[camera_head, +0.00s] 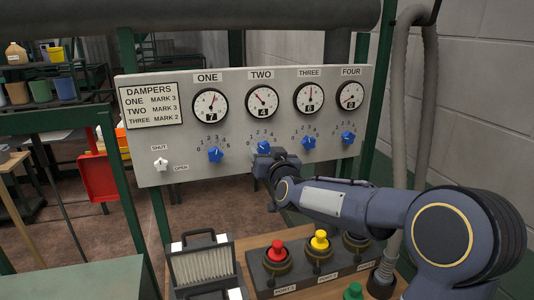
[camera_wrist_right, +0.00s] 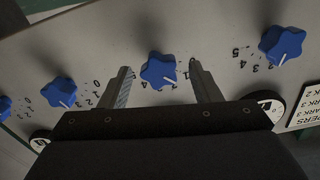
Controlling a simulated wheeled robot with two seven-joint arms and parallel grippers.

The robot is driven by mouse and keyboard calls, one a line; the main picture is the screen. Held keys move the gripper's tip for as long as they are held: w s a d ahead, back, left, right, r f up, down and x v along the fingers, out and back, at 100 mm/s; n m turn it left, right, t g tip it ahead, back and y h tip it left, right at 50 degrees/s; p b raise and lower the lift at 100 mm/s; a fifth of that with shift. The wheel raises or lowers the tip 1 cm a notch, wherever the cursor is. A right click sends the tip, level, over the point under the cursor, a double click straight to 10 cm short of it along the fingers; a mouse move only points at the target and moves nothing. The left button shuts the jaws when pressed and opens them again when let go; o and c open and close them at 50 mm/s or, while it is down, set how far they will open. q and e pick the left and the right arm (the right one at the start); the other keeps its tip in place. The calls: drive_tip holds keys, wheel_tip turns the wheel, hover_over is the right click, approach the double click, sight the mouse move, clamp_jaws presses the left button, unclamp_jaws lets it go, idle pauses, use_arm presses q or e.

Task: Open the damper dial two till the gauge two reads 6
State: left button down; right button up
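Damper dial two is a blue star-shaped knob (camera_head: 264,147) on the grey panel under gauge two (camera_head: 262,101). The window of gauge two appears to read 4, and its needle points up and left. My right gripper (camera_head: 267,158) is at dial two, partly covering it from below in the head view. In the right wrist view, dial two (camera_wrist_right: 158,71) sits between the two open fingers of my right gripper (camera_wrist_right: 159,67), with a gap on both sides. The dial's white pointer mark is partly visible there. My left gripper is not in view.
Neighbouring blue dials one (camera_head: 215,155) and three (camera_head: 309,142) flank dial two. A white shut/open knob (camera_head: 161,164) is at the panel's lower left. A grey hose (camera_head: 398,120) hangs at right.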

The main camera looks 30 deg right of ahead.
drive_tip(key=c, duration=0.9)
drive_tip(key=shift+f+m+b, duration=0.2)
drive_tip(key=shift+m+b, duration=1.2)
drive_tip(key=shift+b, duration=0.1)
drive_tip(key=shift+r+m+b, duration=0.15)
drive_tip(key=shift+m+b, duration=0.75)
drive_tip(key=shift+m, duration=0.6)
drive_tip(key=o, duration=1)
drive_tip(key=v, duration=0.8)
